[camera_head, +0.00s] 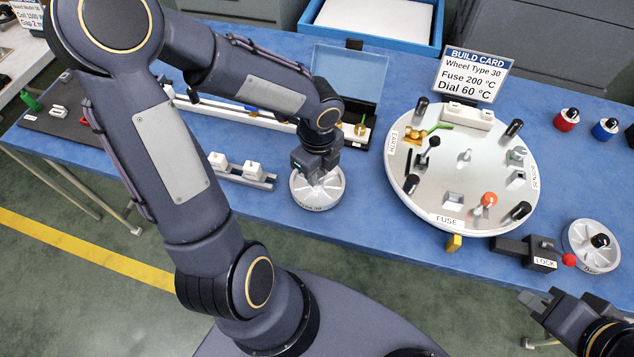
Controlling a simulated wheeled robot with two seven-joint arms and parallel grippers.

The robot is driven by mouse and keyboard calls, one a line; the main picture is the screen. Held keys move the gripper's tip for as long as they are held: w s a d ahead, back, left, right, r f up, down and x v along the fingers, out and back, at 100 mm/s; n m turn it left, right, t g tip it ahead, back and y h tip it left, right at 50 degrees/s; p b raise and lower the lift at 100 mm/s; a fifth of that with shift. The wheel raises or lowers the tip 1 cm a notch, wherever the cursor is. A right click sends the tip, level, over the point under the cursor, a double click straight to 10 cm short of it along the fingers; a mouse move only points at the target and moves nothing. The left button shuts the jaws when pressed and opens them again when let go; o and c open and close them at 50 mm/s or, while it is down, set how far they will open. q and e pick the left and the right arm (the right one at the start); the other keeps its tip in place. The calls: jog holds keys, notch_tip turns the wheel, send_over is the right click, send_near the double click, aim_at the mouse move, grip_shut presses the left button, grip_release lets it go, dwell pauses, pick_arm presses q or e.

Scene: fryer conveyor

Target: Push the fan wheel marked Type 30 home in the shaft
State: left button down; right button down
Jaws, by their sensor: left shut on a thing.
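A light grey fan wheel (318,203) with lettering on its rim, partly readable as a type ending in 30, is at the front middle of the blue table. My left gripper (317,176) is over it, shut on its hub; the fingers hide the hub. I cannot tell whether the wheel rests on the table or is just above it. A round white plate (440,185) to the right carries a short upright pin near its middle, which may be the shaft (465,156). My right gripper (537,302) is open and empty at the lower right, off the table's front edge.
A second grey wheel (578,236) with a black knob lies at the right, beside a LOCK block (541,254). The build card (473,75) reads Wheel Type 30. Black posts and an orange knob stand on the plate. White blocks sit left of the held wheel.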

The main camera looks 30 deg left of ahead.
pick_arm(q)
jog(key=shift+r+p, duration=1.8)
jog(key=shift+r, duration=0.4)
jog(key=shift+f, duration=0.1)
